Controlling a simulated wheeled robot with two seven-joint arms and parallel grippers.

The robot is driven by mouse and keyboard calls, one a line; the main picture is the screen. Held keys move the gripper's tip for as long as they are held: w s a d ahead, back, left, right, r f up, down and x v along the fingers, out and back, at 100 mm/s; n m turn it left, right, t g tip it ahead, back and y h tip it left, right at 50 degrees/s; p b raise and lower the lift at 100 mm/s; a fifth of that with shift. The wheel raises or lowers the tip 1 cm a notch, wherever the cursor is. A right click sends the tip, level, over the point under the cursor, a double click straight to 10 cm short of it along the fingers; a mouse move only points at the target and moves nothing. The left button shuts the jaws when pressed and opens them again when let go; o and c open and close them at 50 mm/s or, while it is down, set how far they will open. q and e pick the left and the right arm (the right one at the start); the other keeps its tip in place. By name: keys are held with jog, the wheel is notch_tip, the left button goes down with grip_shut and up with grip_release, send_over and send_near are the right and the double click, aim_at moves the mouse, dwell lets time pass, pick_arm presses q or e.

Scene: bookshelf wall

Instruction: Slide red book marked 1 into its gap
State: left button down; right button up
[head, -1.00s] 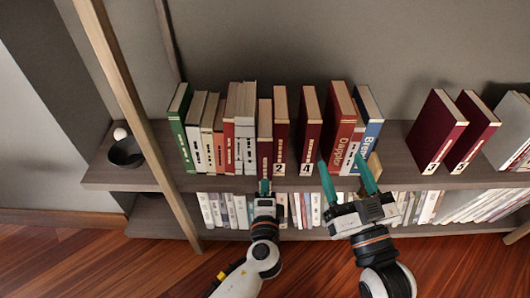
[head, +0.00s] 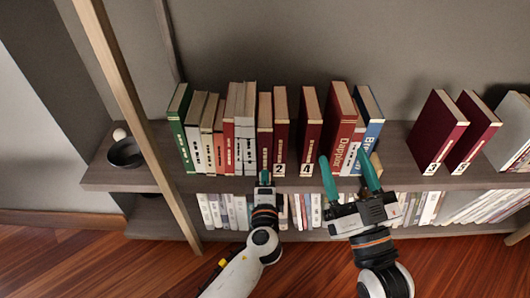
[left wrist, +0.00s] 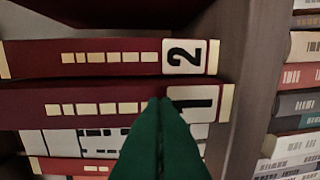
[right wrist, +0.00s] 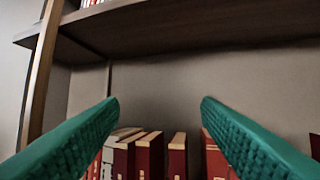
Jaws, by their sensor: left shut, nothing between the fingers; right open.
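The red book marked 1 (head: 265,132) stands upright in the row, between a grey-white book on its left and the red book marked 2 (head: 281,125). Its spine and number label (left wrist: 192,103) show in the left wrist view, where it lies directly beside book 2 (left wrist: 183,57). My left gripper (head: 265,179) is shut and empty, its tips in front of the lower spine of book 1, at the label's edge in the left wrist view (left wrist: 160,103). Contact is hard to tell. My right gripper (head: 348,160) is open and empty in front of the books further right.
The red book marked 4 (head: 310,130) stands apart, right of book 2, with a gap between them. Two more red books (head: 438,130) lean further right on the shelf (head: 398,180). A dark bowl (head: 125,153) sits left, behind a slanted wooden post (head: 132,110).

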pick_arm(q)
jog(key=shift+w, duration=0.15)
